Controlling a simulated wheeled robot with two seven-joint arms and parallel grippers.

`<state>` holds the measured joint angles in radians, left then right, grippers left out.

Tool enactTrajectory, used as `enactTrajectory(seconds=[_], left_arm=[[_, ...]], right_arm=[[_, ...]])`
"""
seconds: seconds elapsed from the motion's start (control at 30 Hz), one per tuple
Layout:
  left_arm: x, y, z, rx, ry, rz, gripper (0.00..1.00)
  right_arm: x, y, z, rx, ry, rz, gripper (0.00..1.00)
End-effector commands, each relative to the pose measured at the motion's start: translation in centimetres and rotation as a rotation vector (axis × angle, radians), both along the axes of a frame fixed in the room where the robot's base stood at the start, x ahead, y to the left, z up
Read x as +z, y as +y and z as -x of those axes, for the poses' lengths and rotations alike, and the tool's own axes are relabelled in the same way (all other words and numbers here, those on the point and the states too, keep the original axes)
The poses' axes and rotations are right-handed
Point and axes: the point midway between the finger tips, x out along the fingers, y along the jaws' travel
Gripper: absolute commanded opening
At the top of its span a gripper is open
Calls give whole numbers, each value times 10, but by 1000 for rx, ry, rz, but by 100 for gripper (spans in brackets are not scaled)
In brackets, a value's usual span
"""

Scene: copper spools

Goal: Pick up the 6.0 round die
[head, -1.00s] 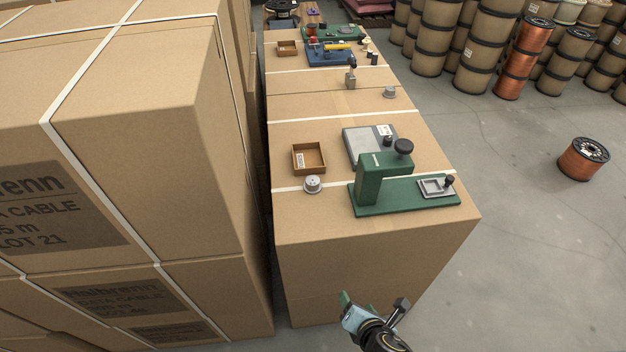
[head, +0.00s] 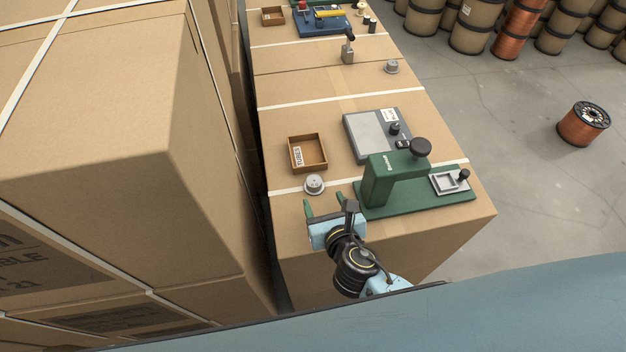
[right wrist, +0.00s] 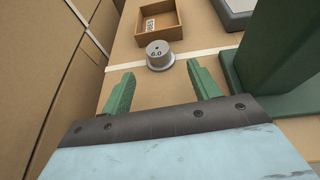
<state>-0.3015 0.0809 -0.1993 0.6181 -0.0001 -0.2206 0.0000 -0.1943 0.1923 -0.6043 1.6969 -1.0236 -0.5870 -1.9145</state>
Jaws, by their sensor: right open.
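The 6.0 round die (head: 314,184) is a small grey metal cylinder on a wider base, standing upright on the cardboard box top. In the right wrist view the die (right wrist: 159,55) shows "6.0" on its top face. My right gripper (head: 329,202) has green fingers and is just in front of the die, on the near side. Its fingers are open and empty in the right wrist view (right wrist: 158,84), with the die ahead of and between their tips, not touching. Another grey round die (head: 392,67) stands farther back near the right edge. My left gripper is not in view.
A green press (head: 385,180) stands close to the right of my gripper. A brown tray (head: 322,165) labelled "TUBES" lies behind the die, with a grey scale (head: 367,137) beside it. Tall stacked boxes (head: 110,150) rise on the left. A blue tool (head: 320,24) lies far back.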

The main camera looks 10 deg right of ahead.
Motion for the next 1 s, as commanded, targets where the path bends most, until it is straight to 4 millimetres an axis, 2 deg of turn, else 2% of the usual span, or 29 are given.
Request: enactTrajectory(seconds=[0.03,0.17,0.37,0.5,0.63,0.73,0.97,1.0], left_arm=[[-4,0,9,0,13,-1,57],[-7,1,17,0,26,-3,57],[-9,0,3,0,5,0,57],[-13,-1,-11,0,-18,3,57],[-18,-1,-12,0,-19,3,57],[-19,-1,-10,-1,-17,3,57],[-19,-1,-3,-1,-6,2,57],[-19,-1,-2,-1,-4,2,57]], right_arm=[[-4,1,-11,-1,-2,0,61],[-11,2,-27,0,-1,0,61],[-15,3,-40,-1,0,-2,61],[-20,6,-60,-2,-2,-2,61],[-27,7,-76,-2,0,-1,61],[-29,8,-83,-1,0,-2,61],[-29,8,-83,0,0,-1,61],[-29,8,-83,0,0,-1,57]])
